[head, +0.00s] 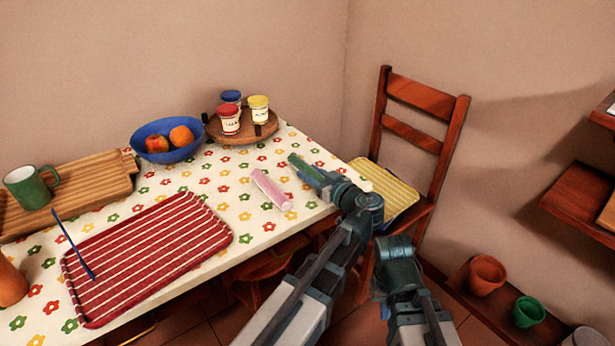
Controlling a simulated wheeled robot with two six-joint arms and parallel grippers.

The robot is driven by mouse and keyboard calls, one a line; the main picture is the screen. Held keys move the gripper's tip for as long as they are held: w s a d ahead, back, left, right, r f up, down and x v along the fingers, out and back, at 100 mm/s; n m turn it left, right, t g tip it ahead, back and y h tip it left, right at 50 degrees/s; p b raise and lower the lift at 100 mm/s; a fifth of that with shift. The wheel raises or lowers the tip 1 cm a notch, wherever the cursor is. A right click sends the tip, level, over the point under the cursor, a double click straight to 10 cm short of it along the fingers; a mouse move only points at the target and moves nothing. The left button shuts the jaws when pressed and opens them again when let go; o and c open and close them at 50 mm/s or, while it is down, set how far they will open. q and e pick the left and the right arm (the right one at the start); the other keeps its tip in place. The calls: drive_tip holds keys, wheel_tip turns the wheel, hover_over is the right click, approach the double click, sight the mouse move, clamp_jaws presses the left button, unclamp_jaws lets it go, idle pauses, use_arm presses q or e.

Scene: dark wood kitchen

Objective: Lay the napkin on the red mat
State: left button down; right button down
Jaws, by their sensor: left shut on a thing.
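The red mat (145,258), with white stripes, lies at the front left of the table. A pink roll (270,189) lies on the tablecloth to the right of the mat; it looks like the rolled napkin, but I cannot be sure. My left gripper (300,166) is over the table's right part, just right of the roll. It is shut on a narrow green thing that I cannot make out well. Bare tablecloth shows between the gripper and the roll. My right gripper (395,255) is right of the table; its fingers are hidden.
A thin blue stick (73,243) is at the mat's left part. A green mug (30,188) and a wooden board (95,183) are at the left. A blue fruit bowl (168,153) and a round tray of jars (238,138) stand behind. A chair (420,100) stands at the right.

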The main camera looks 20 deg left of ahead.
use_arm(q)
drive_tip(key=shift+f, duration=0.15)
drive_tip(key=shift+c, duration=2.4)
unclamp_jaws()
use_arm(e)
drive_tip(key=shift+f, duration=0.15)
use_arm(q)
drive_tip(key=shift+s, duration=0.1)
use_arm(e)
drive_tip(key=shift+d, duration=0.1)
